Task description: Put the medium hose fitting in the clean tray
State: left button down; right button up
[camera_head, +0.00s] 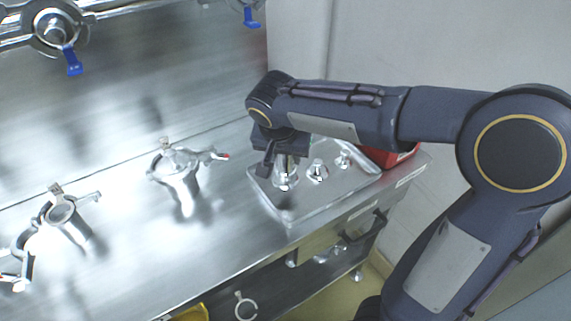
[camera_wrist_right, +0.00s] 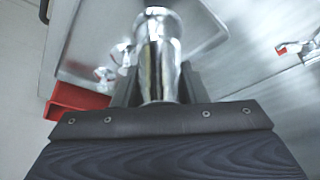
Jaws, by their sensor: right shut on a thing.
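My right gripper (camera_head: 279,164) reaches down over the near-left part of the shallow metal tray (camera_head: 322,206). It is shut on a shiny metal hose fitting (camera_head: 285,179), which also shows upright between the fingers in the right wrist view (camera_wrist_right: 160,55). I cannot tell whether the fitting's lower end touches the tray floor. Two other metal fittings stand in the tray to its right, one nearer (camera_head: 318,171) and one farther (camera_head: 343,160). The tray also shows in the right wrist view (camera_wrist_right: 88,35). My left gripper is not in view.
A red container (camera_head: 392,156) sits behind my right forearm, beside the tray; it also shows in the right wrist view (camera_wrist_right: 75,100). Ring clamps stand on the steel bench, one in the middle (camera_head: 176,163) and others at left (camera_head: 60,212). Pipes with blue handles (camera_head: 73,63) run above.

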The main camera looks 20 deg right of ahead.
aim_at(285, 166)
jog(key=x, duration=0.3)
jog(key=shift+a+f, duration=0.1)
jog(key=shift+f, duration=0.65)
jog(key=shift+f+b, duration=0.1)
jog(key=shift+b, duration=0.2)
jog(key=o, duration=1.3)
